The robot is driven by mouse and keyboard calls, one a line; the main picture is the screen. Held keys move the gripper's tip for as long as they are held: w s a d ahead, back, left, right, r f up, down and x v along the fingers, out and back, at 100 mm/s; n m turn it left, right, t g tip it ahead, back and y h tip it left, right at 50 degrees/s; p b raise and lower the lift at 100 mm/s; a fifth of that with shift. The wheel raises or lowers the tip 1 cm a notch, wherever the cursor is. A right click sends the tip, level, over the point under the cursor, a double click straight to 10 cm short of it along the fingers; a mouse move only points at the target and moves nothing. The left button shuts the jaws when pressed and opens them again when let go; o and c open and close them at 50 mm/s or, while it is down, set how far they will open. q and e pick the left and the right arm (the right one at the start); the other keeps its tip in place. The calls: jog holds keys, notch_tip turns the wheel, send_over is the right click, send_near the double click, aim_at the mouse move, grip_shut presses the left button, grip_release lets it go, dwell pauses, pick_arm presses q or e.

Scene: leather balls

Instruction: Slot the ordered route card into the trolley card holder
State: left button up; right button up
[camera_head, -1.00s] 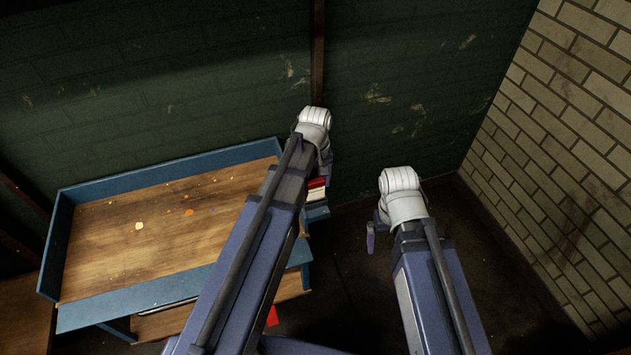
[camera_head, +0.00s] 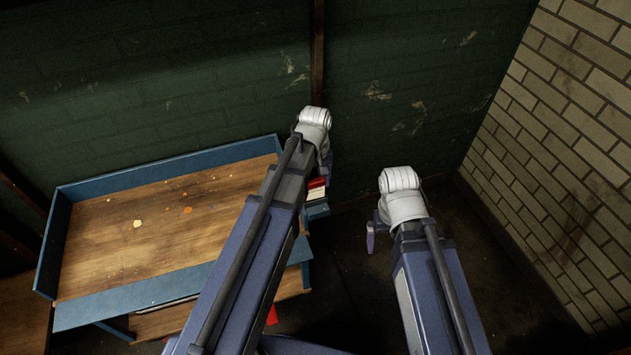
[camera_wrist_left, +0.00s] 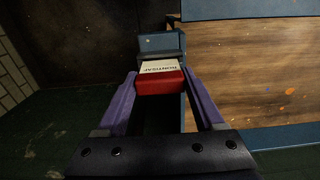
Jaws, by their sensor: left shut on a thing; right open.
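My left gripper (camera_wrist_left: 160,88) is shut on a route card (camera_wrist_left: 160,84), red with a white lettered strip. The card also shows in the head view (camera_head: 317,190), beside the right end of the bench. A small blue piece (camera_wrist_left: 162,42), perhaps the trolley card holder, lies just beyond the card in the left wrist view. I cannot tell whether the card touches or enters it. In the head view my left gripper (camera_head: 327,168) is partly hidden by its wrist. My right gripper (camera_head: 371,236) is open and empty, over dark floor.
A blue-rimmed bench with a wooden top (camera_head: 170,225) stands at the left, with small coloured specks on it. A red item (camera_head: 272,314) shows low beside my left arm. A green wall (camera_head: 190,90) is behind and a pale brick wall (camera_head: 570,150) at the right.

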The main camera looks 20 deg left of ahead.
pick_arm(q)
jog(key=shift+f+b, duration=0.9)
jog(key=shift+f, duration=0.05)
dwell(1.0)
jog(key=o, duration=1.3)
jog(key=shift+r, duration=0.2)
notch_tip(320, 180, up, 8)
jog(key=p, duration=0.8)
jog(key=shift+f, duration=0.2)
jog(key=shift+f, duration=0.25)
notch_tip(320, 180, down, 8)
jog(key=b, duration=0.8)
jog(key=shift+r, duration=0.3)
